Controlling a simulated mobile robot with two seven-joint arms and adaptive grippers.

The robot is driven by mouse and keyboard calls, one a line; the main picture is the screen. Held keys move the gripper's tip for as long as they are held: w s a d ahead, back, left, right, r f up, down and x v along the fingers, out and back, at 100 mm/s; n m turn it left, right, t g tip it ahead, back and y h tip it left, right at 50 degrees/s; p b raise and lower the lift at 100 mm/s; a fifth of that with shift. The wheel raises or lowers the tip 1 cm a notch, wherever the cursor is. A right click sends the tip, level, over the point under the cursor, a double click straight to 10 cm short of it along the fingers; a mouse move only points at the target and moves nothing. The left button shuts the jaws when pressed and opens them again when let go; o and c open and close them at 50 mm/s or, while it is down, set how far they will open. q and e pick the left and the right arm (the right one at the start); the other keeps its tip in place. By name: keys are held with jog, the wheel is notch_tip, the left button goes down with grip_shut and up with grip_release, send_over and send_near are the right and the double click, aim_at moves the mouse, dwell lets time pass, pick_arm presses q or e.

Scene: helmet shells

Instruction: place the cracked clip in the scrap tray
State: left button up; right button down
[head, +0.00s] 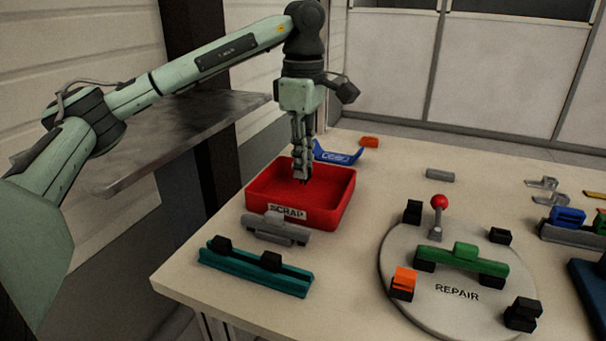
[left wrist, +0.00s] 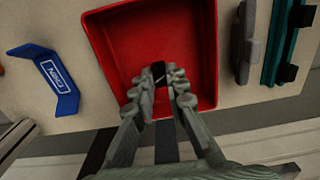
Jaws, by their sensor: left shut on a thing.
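The red scrap tray (head: 327,213) stands on the table with a "SCRAP" label on its front wall. It also shows in the left wrist view (left wrist: 122,42). My left gripper (head: 302,175) points straight down inside the tray's outline. It is shut on a small black clip (left wrist: 158,69), which shows between the fingertips in the left wrist view with a pale line near it. Most of the clip is hidden by the fingers. I cannot tell whether it touches the tray floor. My right gripper is not in view.
A blue bracket (head: 338,156) lies behind the tray. A grey part (head: 275,229) and a teal rail with black clips (head: 255,268) lie in front. The round "REPAIR" plate (head: 450,300) with a green bar (head: 462,259) and red-knobbed lever (head: 438,204) stands right.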

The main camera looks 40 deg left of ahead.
pick_arm(q)
jog(key=shift+f, duration=1.4)
jog(key=shift+f, duration=0.2)
jog(key=o, duration=0.7)
jog(key=shift+o, duration=0.2)
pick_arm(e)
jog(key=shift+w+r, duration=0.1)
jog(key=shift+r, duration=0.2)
pick_arm(q)
jog(key=shift+r, duration=0.15)
